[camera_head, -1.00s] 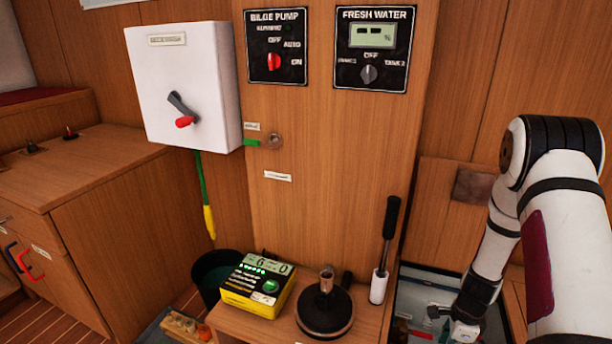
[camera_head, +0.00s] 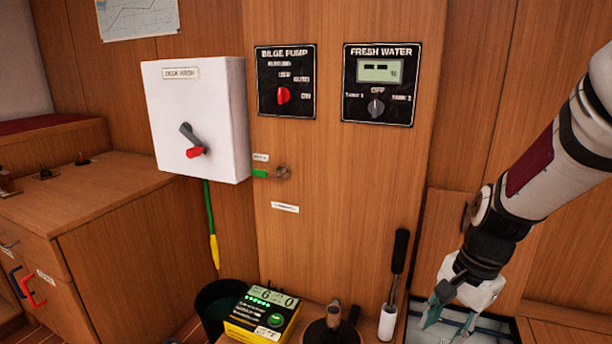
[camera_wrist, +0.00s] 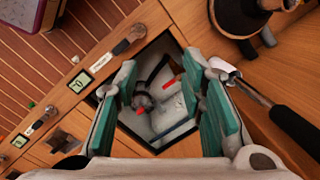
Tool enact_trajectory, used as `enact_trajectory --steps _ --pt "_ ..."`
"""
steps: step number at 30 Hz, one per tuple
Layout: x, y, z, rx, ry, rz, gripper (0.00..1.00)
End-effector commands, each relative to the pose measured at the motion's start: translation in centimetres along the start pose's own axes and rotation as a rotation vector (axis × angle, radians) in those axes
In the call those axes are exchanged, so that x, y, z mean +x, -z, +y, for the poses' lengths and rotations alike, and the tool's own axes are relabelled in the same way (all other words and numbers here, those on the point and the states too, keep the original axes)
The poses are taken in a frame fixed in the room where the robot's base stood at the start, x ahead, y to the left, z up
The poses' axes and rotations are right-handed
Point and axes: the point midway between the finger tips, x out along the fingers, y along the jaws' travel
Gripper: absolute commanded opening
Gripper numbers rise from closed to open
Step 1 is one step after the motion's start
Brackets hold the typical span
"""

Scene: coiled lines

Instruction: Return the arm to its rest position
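My gripper (camera_head: 449,305) is at the lower right of the head view, above the open hatch (camera_head: 418,334) in the wooden counter. In the wrist view its two teal-padded fingers (camera_wrist: 172,108) are spread apart with nothing between the pads. Through the gap the white-lined hatch interior shows below, with a grey fitting (camera_wrist: 143,97) and small red parts. My arm comes in from the right edge of the head view, its forearm slanting down to the left.
A black-handled lever (camera_head: 396,265) stands close left of my gripper. A dark round pump (camera_head: 330,327) and a yellow meter box (camera_head: 262,315) sit farther left. The white deck wash box (camera_head: 195,120) and two black panels are on the wall. Space above the hatch is open.

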Motion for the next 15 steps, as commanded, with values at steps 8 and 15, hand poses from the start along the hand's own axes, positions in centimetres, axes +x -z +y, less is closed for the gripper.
enact_trajectory --steps 8,15 --pt "-7.4 -8.2 4.2 -0.364 -0.017 0.005 0.37" --pt "-11.0 -14.0 9.9 -0.657 -0.058 0.019 0.37"
